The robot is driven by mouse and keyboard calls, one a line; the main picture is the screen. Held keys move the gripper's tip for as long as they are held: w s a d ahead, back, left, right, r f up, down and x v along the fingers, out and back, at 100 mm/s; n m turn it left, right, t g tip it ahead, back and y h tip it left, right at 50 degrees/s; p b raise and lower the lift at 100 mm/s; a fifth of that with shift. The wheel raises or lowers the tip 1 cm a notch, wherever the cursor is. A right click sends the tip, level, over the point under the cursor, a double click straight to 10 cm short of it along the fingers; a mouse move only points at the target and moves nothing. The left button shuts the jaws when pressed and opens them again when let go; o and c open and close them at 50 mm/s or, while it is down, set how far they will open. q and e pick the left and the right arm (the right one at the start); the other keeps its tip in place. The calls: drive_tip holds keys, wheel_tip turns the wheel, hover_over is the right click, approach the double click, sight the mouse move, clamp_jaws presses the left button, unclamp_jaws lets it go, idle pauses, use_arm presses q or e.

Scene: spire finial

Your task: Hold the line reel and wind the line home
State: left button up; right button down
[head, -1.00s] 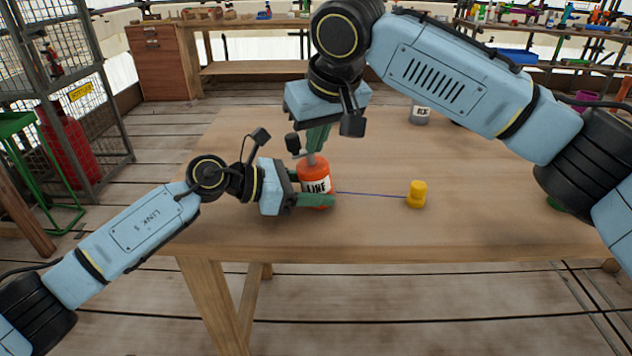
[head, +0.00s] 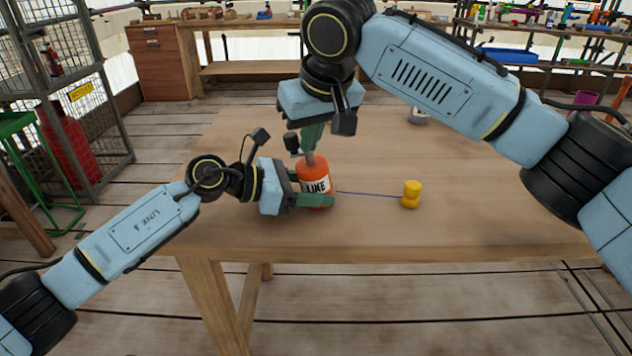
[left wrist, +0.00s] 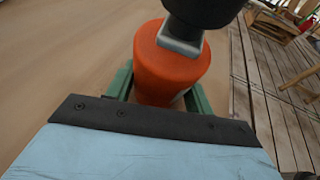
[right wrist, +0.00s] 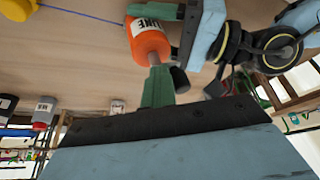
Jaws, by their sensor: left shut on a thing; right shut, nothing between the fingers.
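The orange line reel (head: 316,172) stands upright on the table, its white label facing front. My left gripper (head: 315,197) is shut around its body from the left; the left wrist view shows the reel (left wrist: 168,68) between the green fingers. A grey crank with a black knob (head: 292,143) tops the reel. My right gripper (head: 311,148) is shut, pointing down at the crank, its fingertips beside or against it; contact is unclear. The right wrist view shows the knob (right wrist: 180,80) beside the fingers. A blue line (head: 368,194) runs from the reel to a yellow bobbin-shaped piece (head: 411,194).
The wooden table (head: 480,215) is bare around the yellow piece and toward its front edge. A grey labelled can (head: 419,115) stands at the back, partly behind my right arm. A wire cage with a red cylinder (head: 66,145) stands left of the table.

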drive_tip(key=shift+s, duration=0.25)
wheel_tip(320, 180, up, 7)
idle(0.7)
drive_tip(key=c, duration=2.1)
unclamp_jaws()
drive_tip(key=shift+c, duration=0.2)
